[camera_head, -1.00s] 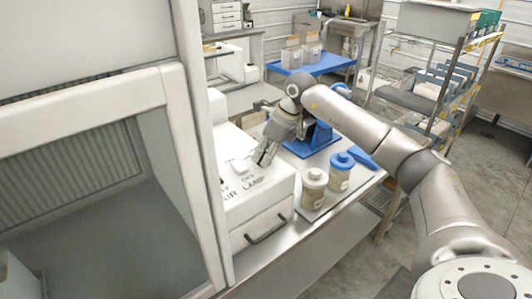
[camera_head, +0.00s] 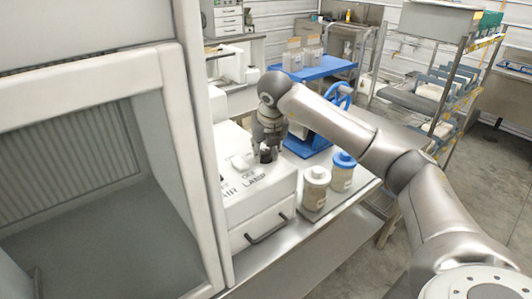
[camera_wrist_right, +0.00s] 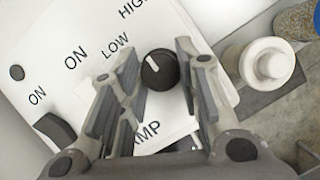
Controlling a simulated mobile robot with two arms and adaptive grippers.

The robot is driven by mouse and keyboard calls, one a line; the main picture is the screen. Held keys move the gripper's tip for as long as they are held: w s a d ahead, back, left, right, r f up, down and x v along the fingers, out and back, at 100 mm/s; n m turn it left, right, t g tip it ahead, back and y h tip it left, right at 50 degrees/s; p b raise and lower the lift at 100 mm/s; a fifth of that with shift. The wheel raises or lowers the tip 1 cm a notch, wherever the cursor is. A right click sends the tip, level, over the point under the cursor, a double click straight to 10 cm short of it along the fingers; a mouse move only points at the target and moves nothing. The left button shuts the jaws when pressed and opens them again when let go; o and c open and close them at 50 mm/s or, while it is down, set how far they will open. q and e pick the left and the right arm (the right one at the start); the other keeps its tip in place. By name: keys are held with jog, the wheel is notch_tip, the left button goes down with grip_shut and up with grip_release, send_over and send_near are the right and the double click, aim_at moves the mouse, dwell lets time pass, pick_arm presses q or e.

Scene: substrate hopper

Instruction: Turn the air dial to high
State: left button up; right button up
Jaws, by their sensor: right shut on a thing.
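The air dial (camera_wrist_right: 158,72) is a round black knob with a white mark on its upper part, on the white sloped panel (camera_wrist_right: 70,30). The words LOW and HIGH are printed to its upper left and above. My right gripper (camera_wrist_right: 162,62) has its fingers on either side of the dial and is shut on it. In the head view my right gripper (camera_head: 266,155) points down at the panel of the white machine (camera_head: 262,207), and its fingers largely hide the dial. My left gripper is not in view.
Black rocker switch (camera_wrist_right: 55,130) sits at the panel's left. A beige-lidded jar (camera_head: 315,188) and a blue-lidded jar (camera_head: 342,170) stand right of the machine. A blue device (camera_head: 309,145) is behind. A large hood frame (camera_head: 185,150) stands at the left.

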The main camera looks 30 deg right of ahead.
jog(key=m, duration=0.2)
jog(key=m+g+h+b, duration=0.1)
jog(key=m, duration=0.1)
jog(key=shift+w+a+m+h, duration=0.1)
jog(key=shift+a+m+h, duration=0.05)
jog(key=shift+m+h, duration=0.2)
jog(key=m+g, duration=0.1)
jog(key=m, duration=0.2)
jog(key=shift+w+m+h, duration=0.1)
jog(key=shift+m+h, duration=0.25)
jog(key=shift+r+m+g, duration=0.15)
jog(key=shift+m+g, duration=0.35)
jog(key=shift+m, duration=0.6)
jog(key=shift+m+g+h+p, duration=0.3)
jog(key=shift+m+p, duration=0.25)
jog(key=shift+m, duration=0.25)
jog(key=o, duration=1)
